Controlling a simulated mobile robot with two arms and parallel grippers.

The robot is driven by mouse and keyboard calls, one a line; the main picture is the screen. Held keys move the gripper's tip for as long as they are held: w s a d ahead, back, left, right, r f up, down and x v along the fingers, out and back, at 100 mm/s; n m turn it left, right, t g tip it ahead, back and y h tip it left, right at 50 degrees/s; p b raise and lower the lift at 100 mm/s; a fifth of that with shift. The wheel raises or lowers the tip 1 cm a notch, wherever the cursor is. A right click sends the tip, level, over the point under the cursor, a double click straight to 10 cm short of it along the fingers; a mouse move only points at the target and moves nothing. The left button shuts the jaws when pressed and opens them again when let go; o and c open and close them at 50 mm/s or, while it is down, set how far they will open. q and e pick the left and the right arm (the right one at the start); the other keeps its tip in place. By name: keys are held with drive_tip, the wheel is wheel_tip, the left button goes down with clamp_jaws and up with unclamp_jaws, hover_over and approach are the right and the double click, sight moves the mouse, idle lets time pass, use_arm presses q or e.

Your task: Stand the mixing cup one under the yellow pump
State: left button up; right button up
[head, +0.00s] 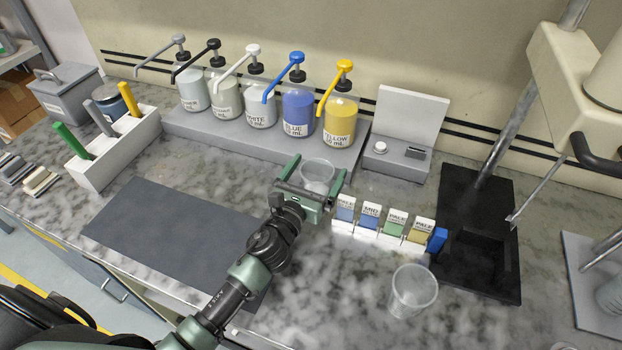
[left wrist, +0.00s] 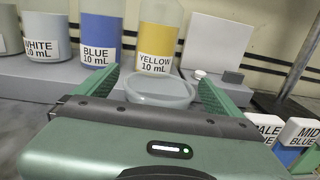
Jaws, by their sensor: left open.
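A clear mixing cup (head: 318,174) stands upright on the counter in front of the pump shelf, below the yellow pump bottle (head: 340,118). My left gripper (head: 319,168) is open, with one finger on each side of this cup. The cup's rim also shows between the fingers in the left wrist view (left wrist: 160,90), with the yellow bottle (left wrist: 157,45) behind it. Whether the fingers touch the cup cannot be told. A second clear cup (head: 413,291) stands on the counter at the right front. My right gripper is not in view.
Blue (head: 298,112), white and other pump bottles share the grey shelf (head: 230,134). Colour sample cards (head: 370,214) stand just right of the gripper. A grey device (head: 397,160) is right of the shelf. A dark mat (head: 170,233) lies at left, bare.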

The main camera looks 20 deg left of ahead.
use_arm(q)
drive_tip(key=s+b, duration=0.1)
drive_tip(key=s, duration=0.2)
drive_tip(key=s+b, duration=0.1)
drive_tip(key=s, duration=0.3)
drive_tip(key=s+a, duration=0.1)
drive_tip(key=s, duration=0.2)
drive_tip(key=shift+s+b, duration=0.4)
drive_tip(key=shift+s+a+r, duration=0.1)
drive_tip(key=shift+s, duration=0.5)
